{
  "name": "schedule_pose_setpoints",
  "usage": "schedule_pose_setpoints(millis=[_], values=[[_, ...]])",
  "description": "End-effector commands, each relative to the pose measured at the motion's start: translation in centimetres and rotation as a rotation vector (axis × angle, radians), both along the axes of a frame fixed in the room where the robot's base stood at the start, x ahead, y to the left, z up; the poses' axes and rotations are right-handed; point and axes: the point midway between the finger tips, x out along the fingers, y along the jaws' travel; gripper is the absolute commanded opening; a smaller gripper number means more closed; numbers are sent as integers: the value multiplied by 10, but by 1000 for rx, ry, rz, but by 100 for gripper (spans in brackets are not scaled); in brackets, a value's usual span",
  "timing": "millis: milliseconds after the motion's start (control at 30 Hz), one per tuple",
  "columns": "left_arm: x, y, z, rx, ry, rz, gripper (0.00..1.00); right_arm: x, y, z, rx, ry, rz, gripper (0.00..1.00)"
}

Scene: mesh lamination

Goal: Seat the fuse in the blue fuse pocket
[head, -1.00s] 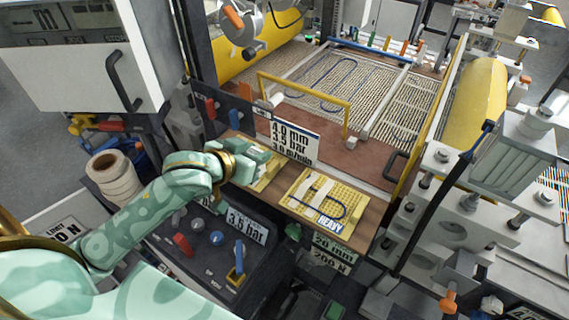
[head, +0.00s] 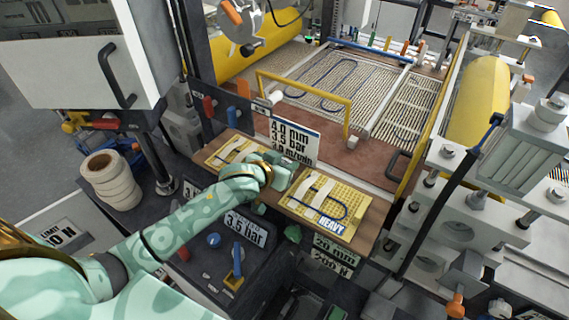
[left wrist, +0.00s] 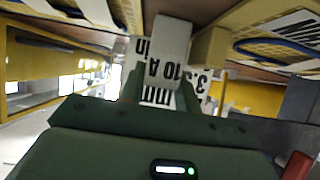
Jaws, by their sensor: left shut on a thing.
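My left gripper (head: 289,172) is over the wooden ledge, between the two yellow sample boards. It is shut on a pale block, which I take to be the fuse. In the left wrist view the fuse (left wrist: 171,38) shows as a light grey block beyond the dark fingers (left wrist: 162,85). Black lettering shows close around it; I cannot tell whether any is on the fuse. In the head view the gripper hides most of the fuse. I cannot make out the blue fuse pocket for sure. My right gripper is not in view.
The yellow boards, left (head: 222,150) and right marked HEAVY (head: 352,200), lie on the ledge. A settings sign (head: 290,140) stands just behind the gripper. A yellow guard frame (head: 305,82) is further back. A dark console with a blue lever (head: 238,256) is in front.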

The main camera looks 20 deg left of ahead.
Motion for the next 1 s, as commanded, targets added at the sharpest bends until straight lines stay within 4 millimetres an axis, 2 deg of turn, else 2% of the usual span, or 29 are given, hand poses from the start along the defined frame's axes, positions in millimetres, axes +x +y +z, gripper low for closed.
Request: schedule_pose_setpoints(millis=[233,267,333,667,767,1000], values=[[0,0,-1,0,0,0,8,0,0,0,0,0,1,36],[0,0,-2,0,0,1,35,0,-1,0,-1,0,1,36],[0,0,-1,0,0,1,54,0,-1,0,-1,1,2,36],[0,0,2,1,-1,0,54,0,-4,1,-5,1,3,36],[-11,2,7,-1,1,0,54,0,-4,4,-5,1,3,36],[-60,8,34,1,1,0,54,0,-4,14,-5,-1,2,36]])
